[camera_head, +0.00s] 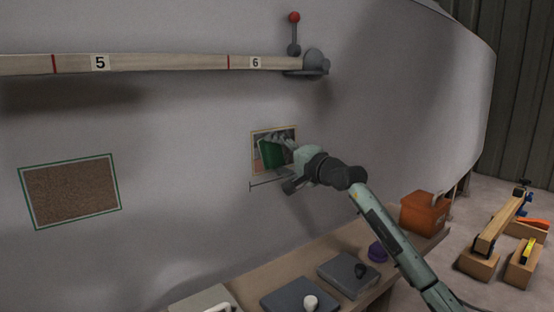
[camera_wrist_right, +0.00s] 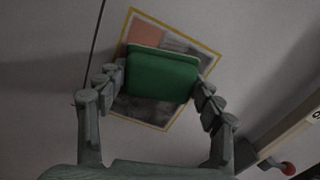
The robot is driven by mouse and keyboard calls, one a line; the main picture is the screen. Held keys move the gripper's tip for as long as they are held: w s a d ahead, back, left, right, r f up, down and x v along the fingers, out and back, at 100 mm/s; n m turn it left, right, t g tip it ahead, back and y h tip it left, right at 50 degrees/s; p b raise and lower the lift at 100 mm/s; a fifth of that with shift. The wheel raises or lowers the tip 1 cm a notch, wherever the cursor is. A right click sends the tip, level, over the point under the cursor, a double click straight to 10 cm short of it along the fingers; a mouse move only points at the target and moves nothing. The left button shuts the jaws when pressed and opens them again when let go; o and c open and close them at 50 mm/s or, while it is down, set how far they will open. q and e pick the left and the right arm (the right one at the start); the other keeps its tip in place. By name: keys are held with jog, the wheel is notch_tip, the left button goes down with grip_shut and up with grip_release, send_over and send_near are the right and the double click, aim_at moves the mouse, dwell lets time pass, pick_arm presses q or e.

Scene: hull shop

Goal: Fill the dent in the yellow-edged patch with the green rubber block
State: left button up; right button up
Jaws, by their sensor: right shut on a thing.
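The yellow-edged patch (camera_head: 254,172) is on the grey hull wall, right of centre in the head view. In the right wrist view the patch (camera_wrist_right: 148,122) shows a yellow border around a grey area with a pinkish part near its upper left corner. My right gripper (camera_head: 283,148) is at the patch, shut on the green rubber block (camera_head: 271,155). In the right wrist view the block (camera_wrist_right: 161,76) sits between the two fingers, in front of the patch. I cannot tell whether it touches the wall. The dent's depth is not visible. My left gripper is not in view.
A green-edged brown patch (camera_head: 70,190) is on the hull to the left. A numbered wooden batten (camera_head: 150,62) runs above, ending at a red-knobbed clamp (camera_head: 314,62). Below, a bench (camera_head: 320,242) holds grey-topped tools (camera_head: 347,272), a purple item (camera_head: 377,251) and an orange box (camera_head: 424,213).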

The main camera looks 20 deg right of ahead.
aim_at(268, 174)
jog(key=shift+w+r+p, duration=0.1)
jog(key=shift+r+p, duration=1.35)
jog(key=shift+r, duration=1.95)
jog(key=shift+d+f+b, duration=0.1)
jog(key=shift+f+b, duration=5.8)
jog(key=shift+f, duration=0.85)
jog(key=shift+s+r, duration=0.1)
jog(key=shift+s, duration=0.1)
jog(key=o, duration=0.4)
jog(key=c, duration=0.4)
jog(key=shift+s, duration=0.1)
